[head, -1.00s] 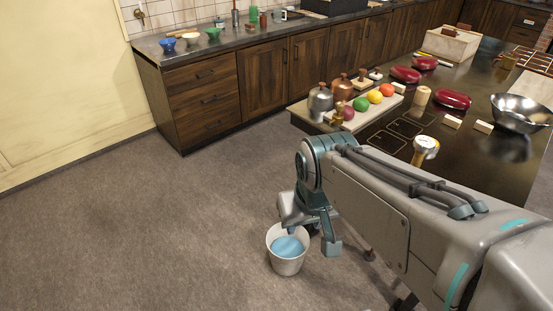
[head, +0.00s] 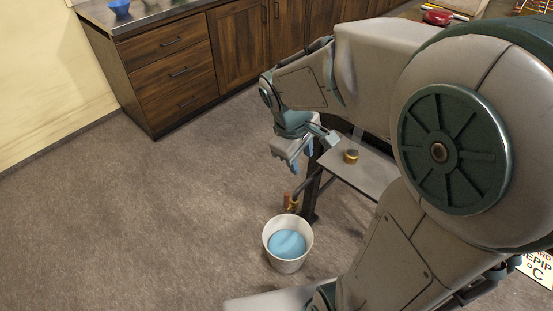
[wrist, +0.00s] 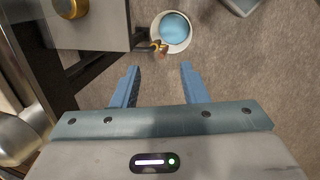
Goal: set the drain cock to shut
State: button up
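The drain cock (head: 291,203) is a small brass fitting with a copper-coloured upright part, low on the dark frame of a metal stand. In the wrist view the drain cock (wrist: 158,47) shows at the near-left rim of the bucket. Its handle setting is too small to tell. The white bucket (head: 270,252) stands on the floor below it and holds blue liquid; it also shows in the wrist view (wrist: 157,27). My gripper (head: 296,163) is above the cock, apart from it. In the wrist view my gripper (wrist: 159,66) has its two blue fingers spread and nothing between them.
The stand has a grey plate (head: 372,176) with a brass knob (head: 351,156), right of my gripper. Its dark post (head: 309,196) is close beside the cock. Wooden cabinets (head: 172,70) are behind. The floor to the left is clear.

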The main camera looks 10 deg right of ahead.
aim_at(288, 200)
jog(key=w+a+f+n+h+b, duration=0.15)
jog(key=w+f+n+b, duration=0.4)
jog(key=f, duration=0.55)
jog(key=w+a+f+n+h+b, duration=0.1)
jog(key=w+a+f+n+b, duration=0.35)
jog(key=f, duration=0.65)
jog(key=shift+g, duration=0.4)
jog(key=b+x, duration=0.1)
jog(key=x, duration=0.3)
jog(key=b+x, duration=0.1)
jog(key=x, duration=0.4)
jog(key=w+d+b+x, duration=0.1)
jog(key=x, duration=0.4)
jog(key=shift+d, duration=0.15)
jog(key=shift+y, duration=0.25)
grip_shut()
